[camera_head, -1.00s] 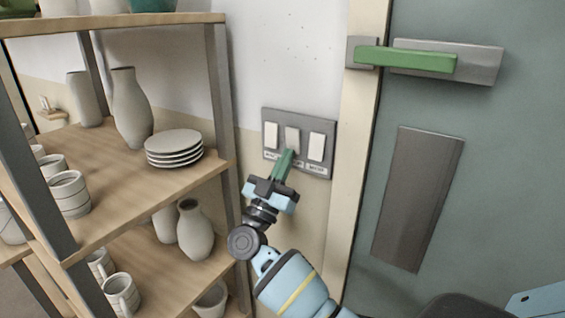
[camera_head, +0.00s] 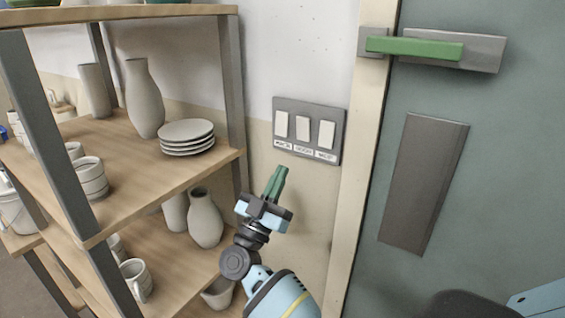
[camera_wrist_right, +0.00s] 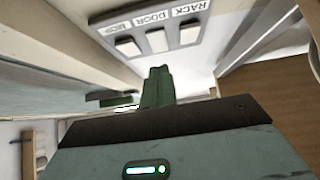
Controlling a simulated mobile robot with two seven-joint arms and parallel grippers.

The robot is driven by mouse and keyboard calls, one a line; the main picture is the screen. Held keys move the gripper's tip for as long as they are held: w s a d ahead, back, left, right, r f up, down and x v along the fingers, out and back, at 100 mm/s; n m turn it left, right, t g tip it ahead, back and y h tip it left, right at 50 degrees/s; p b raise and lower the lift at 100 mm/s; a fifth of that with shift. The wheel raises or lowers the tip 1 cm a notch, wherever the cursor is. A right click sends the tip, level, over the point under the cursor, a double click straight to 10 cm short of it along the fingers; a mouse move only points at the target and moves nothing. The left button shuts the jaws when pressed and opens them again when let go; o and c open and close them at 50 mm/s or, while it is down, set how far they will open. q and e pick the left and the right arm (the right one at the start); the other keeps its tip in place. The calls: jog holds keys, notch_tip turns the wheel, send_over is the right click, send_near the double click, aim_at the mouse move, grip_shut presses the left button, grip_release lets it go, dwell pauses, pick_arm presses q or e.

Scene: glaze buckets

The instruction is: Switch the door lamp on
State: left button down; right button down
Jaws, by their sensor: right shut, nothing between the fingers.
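A grey switch plate (camera_head: 309,149) with three white rockers is on the wall left of the door frame. The middle rocker (camera_head: 303,128) is above the label that reads DOOR, which is clearer in the right wrist view (camera_wrist_right: 154,22). The left rocker (camera_head: 281,124) is labelled RACK; the right label is too small to read surely. I cannot tell which way the middle rocker is tilted. My right gripper (camera_head: 277,178) is shut and empty, its green fingers below the plate and apart from it. They also show in the right wrist view (camera_wrist_right: 157,85). My left gripper is out of view.
A wooden shelf rack (camera_head: 190,165) with vases, mugs and stacked plates (camera_head: 187,137) stands close left of my right arm. The green door (camera_head: 490,180) with a green handle (camera_head: 415,48) is at the right. The wall around the plate is clear.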

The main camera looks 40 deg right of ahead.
jog(key=v, duration=0.3)
jog(key=b+v, duration=0.1)
jog(key=v, duration=0.1)
jog(key=shift+w+d+f, duration=0.1)
jog(key=shift+d+f, duration=0.2)
jog(key=shift+f, duration=0.15)
jog(key=shift+t, duration=0.3)
